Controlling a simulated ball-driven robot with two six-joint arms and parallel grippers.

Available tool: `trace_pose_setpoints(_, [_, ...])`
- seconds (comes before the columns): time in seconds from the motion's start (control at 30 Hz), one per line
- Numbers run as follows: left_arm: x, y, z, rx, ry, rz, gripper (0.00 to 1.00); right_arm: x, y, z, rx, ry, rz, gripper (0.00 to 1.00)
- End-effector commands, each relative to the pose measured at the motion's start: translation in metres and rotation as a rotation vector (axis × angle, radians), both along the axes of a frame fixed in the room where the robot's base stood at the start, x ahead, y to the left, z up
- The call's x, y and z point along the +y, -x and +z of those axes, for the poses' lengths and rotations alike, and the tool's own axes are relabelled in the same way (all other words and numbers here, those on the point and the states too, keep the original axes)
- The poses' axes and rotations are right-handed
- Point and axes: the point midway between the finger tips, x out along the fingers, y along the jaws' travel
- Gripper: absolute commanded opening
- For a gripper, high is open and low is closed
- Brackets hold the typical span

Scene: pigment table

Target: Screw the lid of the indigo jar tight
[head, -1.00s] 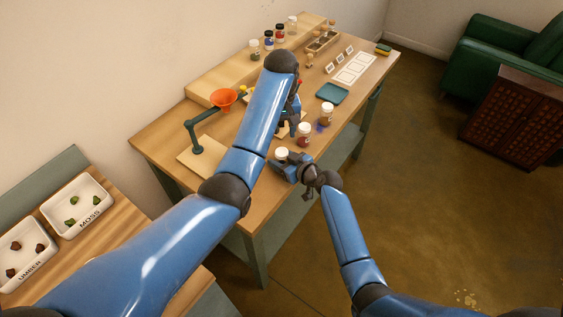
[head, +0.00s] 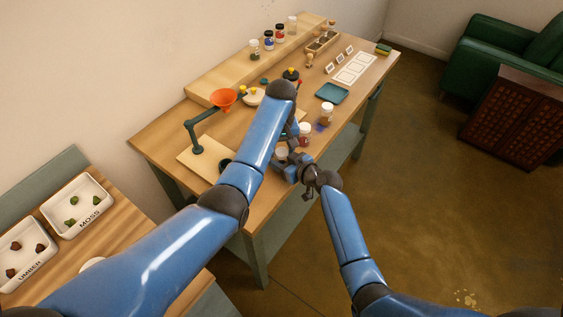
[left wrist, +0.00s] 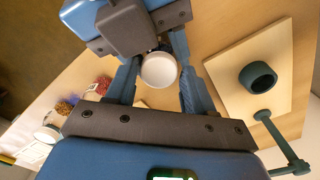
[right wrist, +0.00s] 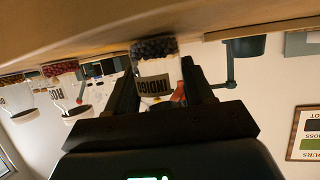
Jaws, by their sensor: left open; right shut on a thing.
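The indigo jar (right wrist: 155,68) stands on the table near its front edge. It shows upside down in the right wrist view, with dark pigment and an INDIGO label. My right gripper (right wrist: 158,88) is shut around the jar's body. In the left wrist view, the round white lid (left wrist: 158,71) is seen from above, on top of the jar. My left gripper (left wrist: 157,82) is open above it, one finger on either side of the lid, with gaps showing. How tightly the lid sits cannot be seen. In the head view, my left arm largely covers the left gripper.
A red-pigment jar (head: 304,132) and a brown-pigment jar (head: 326,113) stand close behind on the table. The funnel stand's board (head: 200,158) with a dark cup (left wrist: 257,76) lies to the left. A teal tray (head: 331,94) lies farther back.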

Motion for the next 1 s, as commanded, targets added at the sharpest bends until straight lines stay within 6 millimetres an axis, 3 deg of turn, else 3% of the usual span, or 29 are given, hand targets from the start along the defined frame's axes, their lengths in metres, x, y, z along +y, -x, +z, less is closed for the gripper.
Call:
trace_pose_setpoints(0.23, [0.0,0.0001,-0.0005,0.0,0.0,0.0,0.53,-0.0003,0.0002,-0.0008,0.001,0.001,0.0,0.0])
trace_pose_setpoints(0.53, [0.0003,0.0,-0.0003,0.001,-0.001,0.0,0.08,-0.0004,0.0,-0.0007,0.0,0.001,-0.001,0.0])
trace_pose_setpoints(0.73, [0.0007,0.0,-0.0004,0.001,-0.001,-0.085,0.06,-0.0006,0.0,-0.0007,0.001,0.0,-0.001,0.0])
trace_pose_setpoints(0.93, [0.001,-0.0001,-0.0004,0.001,-0.002,-0.128,0.06,-0.0009,-0.0001,-0.0008,0.001,0.001,-0.002,0.0])
trace_pose_setpoints(0.97, [0.001,-0.0001,-0.0004,0.001,-0.002,-0.128,0.47,-0.0009,-0.0001,-0.0008,0.001,0.001,-0.002,0.0])
trace_pose_setpoints(1.0, [0.0009,-0.0001,-0.0004,0.001,-0.002,-0.128,0.53,-0.0008,0.0,-0.0008,0.001,0.0,-0.001,0.0])
